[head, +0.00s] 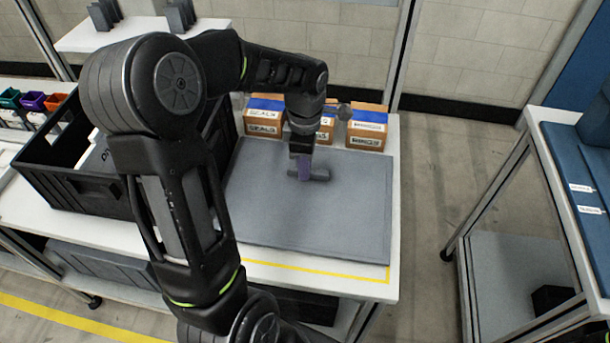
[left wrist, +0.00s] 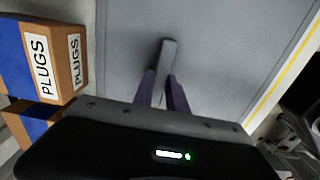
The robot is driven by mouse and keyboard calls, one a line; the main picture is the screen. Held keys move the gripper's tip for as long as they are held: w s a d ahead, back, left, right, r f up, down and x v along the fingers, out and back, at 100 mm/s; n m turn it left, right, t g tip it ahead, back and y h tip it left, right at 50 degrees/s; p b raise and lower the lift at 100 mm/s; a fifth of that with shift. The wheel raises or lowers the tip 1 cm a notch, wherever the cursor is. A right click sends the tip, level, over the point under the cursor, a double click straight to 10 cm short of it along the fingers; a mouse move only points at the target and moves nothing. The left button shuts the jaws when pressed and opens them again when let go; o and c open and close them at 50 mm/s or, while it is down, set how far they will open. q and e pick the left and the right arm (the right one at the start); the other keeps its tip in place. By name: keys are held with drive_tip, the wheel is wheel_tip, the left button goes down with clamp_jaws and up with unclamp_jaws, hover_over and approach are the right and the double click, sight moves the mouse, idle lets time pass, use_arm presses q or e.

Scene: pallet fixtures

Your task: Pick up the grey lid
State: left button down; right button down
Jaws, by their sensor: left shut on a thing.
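The grey lid (head: 340,220) is a large flat panel with a small raised bar handle, lying on the white table in the head view. It fills much of the left wrist view (left wrist: 225,50). My left gripper (head: 303,168) points down over the lid's far part and is shut on the handle (head: 320,175). In the left wrist view, the purple fingers of the left gripper (left wrist: 163,92) close around the handle (left wrist: 168,52). I cannot tell any gap between lid and table. The lid's left edge is partly hidden behind my left arm. My right gripper is not in view.
Cardboard boxes, one of seals (head: 264,122) and one of rings (head: 367,132), stand behind the lid; a plugs box (left wrist: 42,65) is close by the gripper. A black crate (head: 75,175) stands left. A blue-topped cart (head: 575,160) is at right, across clear floor.

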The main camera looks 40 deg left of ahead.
use_arm(q)
drive_tip(key=shift+w+r, duration=0.1)
drive_tip(key=shift+d+r, duration=0.1)
drive_tip(key=shift+r, duration=0.05)
drive_tip(key=shift+r+b, duration=0.3)
drive_tip(key=shift+r, duration=0.05)
wheel_tip(320, 180, up, 6)
drive_tip(key=shift+w+f+b, duration=0.1)
drive_tip(key=shift+f+b, duration=0.1)
drive_tip(key=shift+b, duration=0.1)
drive_tip(key=w+d+b, duration=0.1)
drive_tip(key=w+d, duration=0.3)
drive_tip(key=d, duration=0.4)
drive_tip(key=w+d+b, duration=0.1)
drive_tip(key=w+d, duration=0.4)
drive_tip(key=d, duration=0.4)
drive_tip(key=shift+w+d+b, duration=0.15)
drive_tip(key=shift+b, duration=0.15)
drive_tip(key=shift+r, duration=0.1)
